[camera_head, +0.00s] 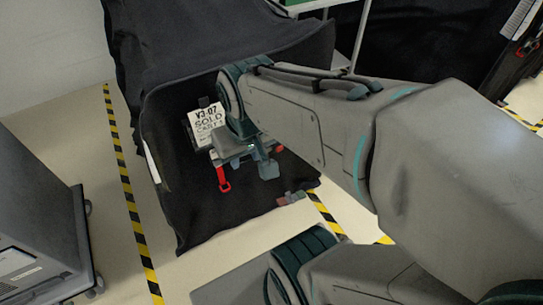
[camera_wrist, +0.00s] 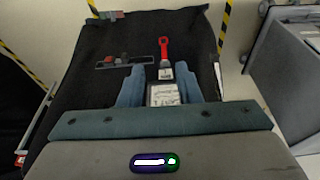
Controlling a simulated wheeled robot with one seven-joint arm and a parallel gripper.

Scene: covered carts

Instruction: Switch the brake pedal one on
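A small pair of pedals, one reddish and one grey-green, sits at the bottom edge of the black-covered cart (camera_head: 195,215). The pedals (camera_head: 291,198) show at the lower right of the cover in the head view and at the top left of the wrist view (camera_wrist: 112,15). I cannot tell which is brake pedal one or whether either is pressed. My gripper (camera_head: 252,165) is in front of the cover, above and left of the pedals. In the wrist view my gripper (camera_wrist: 160,88) has its two blue-grey fingers apart, with nothing held between them.
A red handle (camera_wrist: 164,47) hangs on the cover beside a white label (camera_wrist: 163,95). A slotted plate with knobs (camera_wrist: 122,61) is left of it. A grey cabinet (camera_head: 40,225) stands at left. Striped tape (camera_head: 128,190) marks pale floor between them.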

